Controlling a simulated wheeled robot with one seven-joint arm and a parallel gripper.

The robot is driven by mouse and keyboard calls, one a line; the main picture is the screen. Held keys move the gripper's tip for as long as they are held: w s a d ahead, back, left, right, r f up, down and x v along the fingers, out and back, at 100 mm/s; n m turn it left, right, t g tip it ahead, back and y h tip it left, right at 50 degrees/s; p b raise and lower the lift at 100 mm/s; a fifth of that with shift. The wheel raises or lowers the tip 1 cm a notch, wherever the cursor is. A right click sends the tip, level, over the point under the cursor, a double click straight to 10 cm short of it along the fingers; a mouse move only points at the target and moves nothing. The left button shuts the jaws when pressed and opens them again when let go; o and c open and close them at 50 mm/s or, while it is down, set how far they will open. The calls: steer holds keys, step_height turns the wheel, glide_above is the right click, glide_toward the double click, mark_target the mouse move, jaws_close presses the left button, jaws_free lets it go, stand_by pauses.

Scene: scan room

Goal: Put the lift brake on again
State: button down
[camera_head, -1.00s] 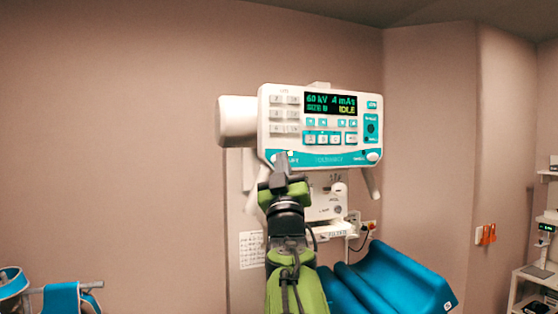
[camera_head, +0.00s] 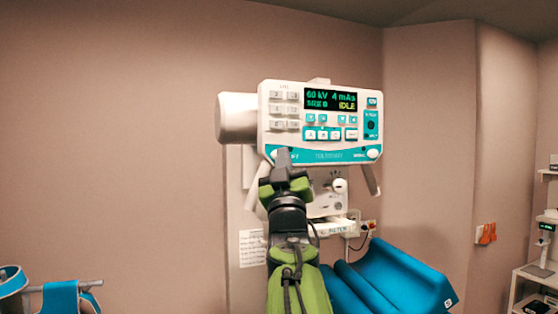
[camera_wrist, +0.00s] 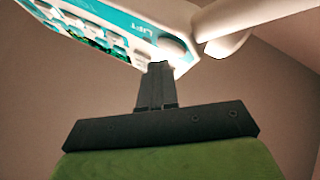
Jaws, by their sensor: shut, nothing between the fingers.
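The white X-ray head with a teal-trimmed control panel (camera_head: 320,125) is in the upper middle of the head view; its display reads 60 kV, 4 mAs, IDLE. The white lift knob (camera_wrist: 174,48), labelled LIFT, is at the panel's lower corner in the wrist view. A second white knob (camera_head: 372,153) sits at the panel's lower right.
White handles (camera_head: 371,180) reach down below the panel. Behind are a wall unit (camera_head: 330,200) and a notice (camera_head: 252,248). Blue cushions (camera_head: 400,280) lie below right, and a shelf (camera_head: 535,285) stands at the far right. The wall to the left is clear.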

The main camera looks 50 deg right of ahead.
steer(key=shift+s+a, duration=0.15)
steer(key=shift+s, duration=0.05)
steer(key=s+b, duration=0.1)
steer(key=s+a+b, duration=0.1)
steer(key=s, duration=0.1)
steer(key=s+a+b, duration=0.1)
steer(key=shift+s+a, duration=0.15)
steer(key=shift+a, duration=0.1)
stand_by(0.9)
